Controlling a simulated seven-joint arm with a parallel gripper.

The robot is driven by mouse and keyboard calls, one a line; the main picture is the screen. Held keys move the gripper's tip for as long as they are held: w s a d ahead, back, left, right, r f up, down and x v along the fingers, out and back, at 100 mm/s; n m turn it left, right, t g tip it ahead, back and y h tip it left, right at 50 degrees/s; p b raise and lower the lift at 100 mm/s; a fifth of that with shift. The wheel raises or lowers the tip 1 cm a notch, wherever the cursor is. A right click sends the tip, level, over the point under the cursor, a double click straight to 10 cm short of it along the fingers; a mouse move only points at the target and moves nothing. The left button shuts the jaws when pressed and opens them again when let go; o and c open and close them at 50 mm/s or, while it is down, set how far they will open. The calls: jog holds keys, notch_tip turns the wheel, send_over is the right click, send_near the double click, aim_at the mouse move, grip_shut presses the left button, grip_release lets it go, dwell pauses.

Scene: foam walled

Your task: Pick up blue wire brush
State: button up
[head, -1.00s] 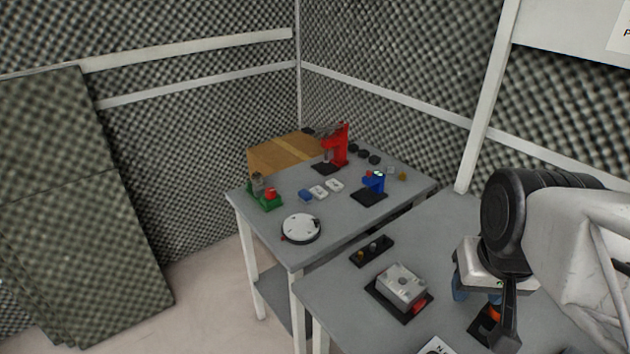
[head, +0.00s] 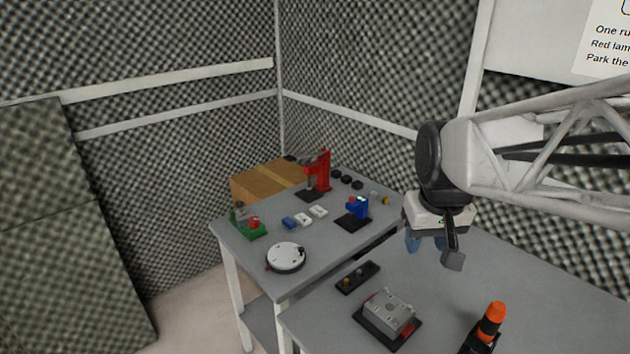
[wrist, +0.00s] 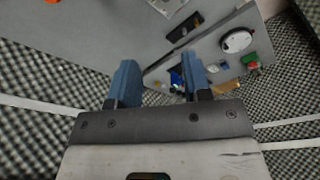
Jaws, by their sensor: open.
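A small blue block-like piece (head: 289,222) lies beside two white pieces on the far grey table (head: 325,237); it may be the blue wire brush, but it is too small to be sure. My gripper (head: 425,243) hangs in the air above the near table, right of the far table and well apart from the blue piece. In the wrist view, its two blue fingers (wrist: 158,78) are spread with nothing held between them.
The far table holds a red press (head: 318,175), a blue stand (head: 357,208), a green fixture (head: 248,225) and a white round device (head: 286,257). The near table holds a grey metal box (head: 389,312), a black strip (head: 357,277) and an orange-topped object (head: 490,322). Foam walls stand behind.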

jog(key=w+a+f+n, duration=0.1)
jog(key=w+a, duration=0.2)
jog(key=w, duration=0.4)
jog(key=w+a+n, duration=0.1)
jog(key=w+a, duration=0.2)
jog(key=w, duration=0.4)
jog(key=n+g, duration=0.2)
jog(key=n, duration=0.3)
send_over(288, 221)
jog(key=f, duration=2.2)
jog(key=shift+s+d+f, duration=0.1)
jog(key=shift+d+f, duration=0.05)
jog(key=shift+d, duration=0.2)
jog(key=shift+w+a+f, duration=0.2)
jog(key=shift+a+f, duration=0.1)
jog(key=shift+f, duration=1.3)
